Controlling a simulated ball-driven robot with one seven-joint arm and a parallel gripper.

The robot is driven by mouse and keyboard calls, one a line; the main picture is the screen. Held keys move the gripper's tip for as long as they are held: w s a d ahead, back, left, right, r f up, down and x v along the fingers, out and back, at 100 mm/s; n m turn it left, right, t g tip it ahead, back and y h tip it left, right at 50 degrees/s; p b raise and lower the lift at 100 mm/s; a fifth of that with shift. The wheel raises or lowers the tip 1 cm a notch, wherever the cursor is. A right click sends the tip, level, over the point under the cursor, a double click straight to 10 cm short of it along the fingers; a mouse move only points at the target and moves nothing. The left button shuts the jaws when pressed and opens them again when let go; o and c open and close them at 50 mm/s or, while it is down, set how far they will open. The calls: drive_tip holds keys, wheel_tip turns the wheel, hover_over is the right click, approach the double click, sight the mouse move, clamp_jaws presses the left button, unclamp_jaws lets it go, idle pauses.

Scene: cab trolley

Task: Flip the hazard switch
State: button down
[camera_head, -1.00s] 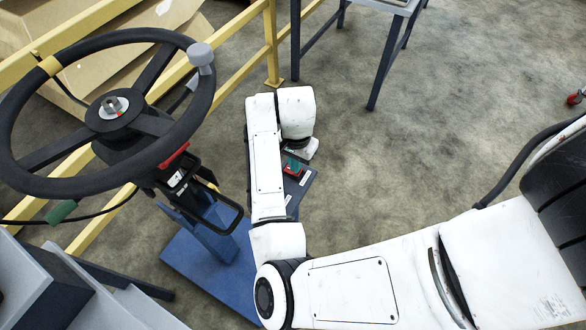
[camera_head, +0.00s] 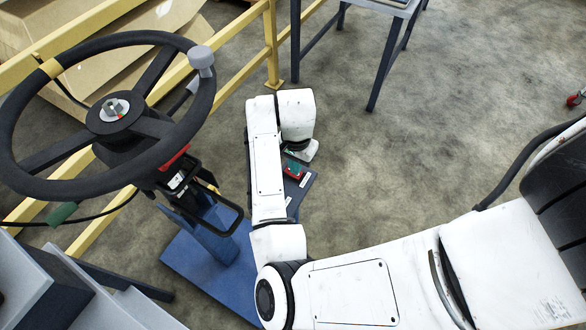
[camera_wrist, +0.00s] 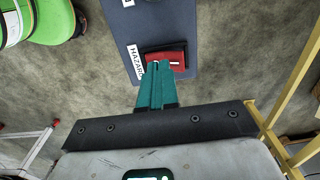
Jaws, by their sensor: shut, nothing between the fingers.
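The hazard switch (camera_wrist: 176,57) is a red rocker in a dark housing on a blue-grey panel (camera_wrist: 170,17), with a white label reading HAZARD (camera_wrist: 136,60) beside it in the wrist view. My gripper (camera_wrist: 157,64) has its teal fingers together, with their tips over or against the left part of the red switch. Whether they touch it I cannot tell. The fingers hide part of the switch. In the head view the red switch (camera_head: 294,174) shows just under my wrist, at the panel (camera_head: 306,184) by the blue stand.
A black steering wheel (camera_head: 198,110) on a column stands left of my arm, close to it. A yellow rail (camera_head: 271,45) runs behind. A blue-legged table (camera_head: 380,72) stands at the top. The grey floor on the right is mostly clear.

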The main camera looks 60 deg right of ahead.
wheel_tip(320, 180, up, 6)
drive_tip(key=p, duration=0.5)
idle(0.6)
drive_tip(key=s+d+r+n+t+h, duration=0.1)
drive_tip(key=d+r+n+h, duration=0.3)
drive_tip(key=d, duration=0.4)
drive_tip(key=s+a+f+n+y, duration=0.2)
drive_tip(key=s+a+n, duration=0.4)
drive_tip(key=a, duration=0.3)
drive_tip(key=s+a+f+n+y+b, duration=0.1)
drive_tip(key=s+a+f+n, duration=0.3)
drive_tip(key=a, duration=0.6)
drive_tip(key=s+n, duration=0.2)
drive_tip(key=shift+s+a+n+y, duration=0.25)
drive_tip(key=shift+s+n+y, duration=0.15)
